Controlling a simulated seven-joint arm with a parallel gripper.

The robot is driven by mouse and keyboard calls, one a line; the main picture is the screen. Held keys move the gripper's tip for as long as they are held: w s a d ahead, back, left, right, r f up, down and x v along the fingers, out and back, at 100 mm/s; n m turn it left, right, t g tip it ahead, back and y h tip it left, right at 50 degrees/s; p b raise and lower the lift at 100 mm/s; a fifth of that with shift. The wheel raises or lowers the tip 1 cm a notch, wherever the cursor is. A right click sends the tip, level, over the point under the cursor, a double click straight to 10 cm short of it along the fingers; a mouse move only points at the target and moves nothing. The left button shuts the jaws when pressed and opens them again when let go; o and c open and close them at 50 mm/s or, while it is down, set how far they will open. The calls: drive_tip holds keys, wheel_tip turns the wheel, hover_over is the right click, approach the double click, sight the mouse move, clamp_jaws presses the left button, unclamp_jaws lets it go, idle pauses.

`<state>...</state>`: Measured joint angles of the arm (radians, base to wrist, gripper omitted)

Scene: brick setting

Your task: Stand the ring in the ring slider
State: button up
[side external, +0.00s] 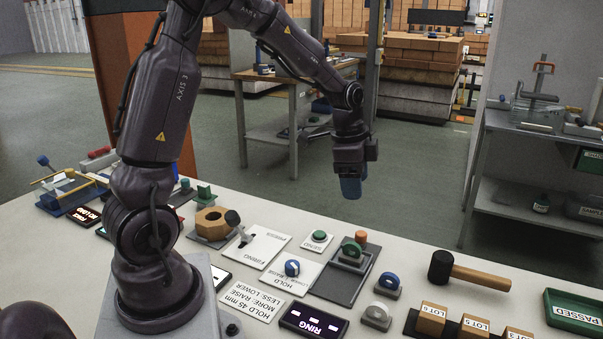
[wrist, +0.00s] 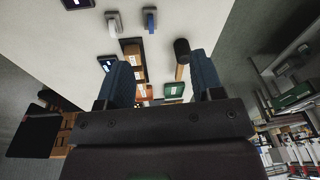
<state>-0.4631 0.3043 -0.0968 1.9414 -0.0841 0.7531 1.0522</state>
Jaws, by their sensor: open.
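My gripper (side external: 350,186) hangs in the air above the far side of the table, empty, its blue fingers pointing down. In the wrist view its two fingers (wrist: 161,72) are spread wide with nothing between them. A blue ring (side external: 388,281) and a whitish ring (side external: 377,311) stand upright on separate small grey bases near the table's middle. Both also show in the wrist view, the blue one (wrist: 150,18) right of the whitish one (wrist: 112,20). A green ring-like piece (side external: 351,247) sits on a grey block on a dark plate (side external: 342,285). I cannot tell which part is the ring slider.
A dark display reading RING (side external: 314,321) lies near the front. A mallet (side external: 468,272), wooden lot blocks (side external: 474,326) and a green PASSED tray (side external: 577,310) are at the right. An orange cylinder (side external: 361,236), a SEND button (side external: 319,237) and a blue knob (side external: 292,267) stand nearby.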

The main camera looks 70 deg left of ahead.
drive_tip(key=s+d+r+n+t, duration=0.1)
drive_tip(key=s+d+r+n, duration=0.2)
drive_tip(key=s+d+r, duration=0.2)
drive_tip(key=s+d+r+n+t, duration=0.2)
drive_tip(key=s+d+r+n, duration=0.2)
drive_tip(key=s, duration=0.8)
drive_tip(key=d+r, duration=0.2)
drive_tip(key=d, duration=0.2)
drive_tip(key=shift+s+r+t, duration=0.2)
drive_tip(key=shift+r+t, duration=0.1)
